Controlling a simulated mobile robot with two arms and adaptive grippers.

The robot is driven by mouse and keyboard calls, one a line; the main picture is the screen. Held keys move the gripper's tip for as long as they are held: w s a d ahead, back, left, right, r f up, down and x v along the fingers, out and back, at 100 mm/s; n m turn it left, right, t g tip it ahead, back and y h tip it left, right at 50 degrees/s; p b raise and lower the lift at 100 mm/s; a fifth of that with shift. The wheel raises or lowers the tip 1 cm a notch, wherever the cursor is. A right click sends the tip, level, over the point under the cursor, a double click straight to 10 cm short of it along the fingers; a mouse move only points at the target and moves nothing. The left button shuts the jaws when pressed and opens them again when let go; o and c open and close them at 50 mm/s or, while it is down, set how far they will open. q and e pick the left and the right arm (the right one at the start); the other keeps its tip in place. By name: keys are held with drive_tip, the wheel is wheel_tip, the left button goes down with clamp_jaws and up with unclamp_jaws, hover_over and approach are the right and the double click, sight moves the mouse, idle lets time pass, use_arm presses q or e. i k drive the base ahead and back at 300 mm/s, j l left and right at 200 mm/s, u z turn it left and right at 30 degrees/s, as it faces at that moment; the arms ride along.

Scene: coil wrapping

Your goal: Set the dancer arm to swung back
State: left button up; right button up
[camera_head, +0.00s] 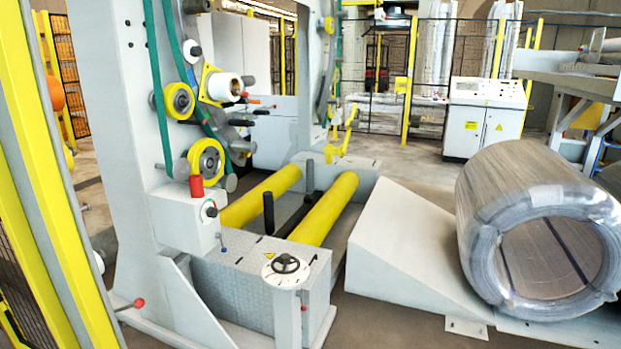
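The coil wrapping machine (110,110) stands at the left as a tall white frame with a green belt. A white film roll (225,87) sits on its yellow plate, with yellow-rimmed wheels (180,101) beside and below it. Small dark rollers and pins (242,122) stick out just below the film roll. The dancer arm seems to be among these parts; its outline and swing position are too small to tell. A lever with a red knob (138,303) juts out low on the frame. Neither of my grippers is in view.
A white ramp (405,240) and a large wrapped coil (530,225) fill the right. A control cabinet (483,118) stands behind. A yellow post (50,190) is near left.

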sight(246, 123)
drive_tip(key=i+l+z, duration=0.3)
drive_tip(key=i, duration=0.2)
drive_tip(key=i+l+z, duration=0.1)
drive_tip(key=i+z, duration=0.15)
drive_tip(key=i, duration=0.2)
drive_tip(key=i+z, duration=0.3)
drive_tip(key=i, duration=0.25)
drive_tip(key=i+u, duration=0.2)
drive_tip(key=i, duration=0.35)
drive_tip(key=i+l+u, duration=0.2)
drive_tip(key=i, duration=0.4)
drive_tip(key=i+u, duration=0.2)
drive_tip(key=i, duration=0.35)
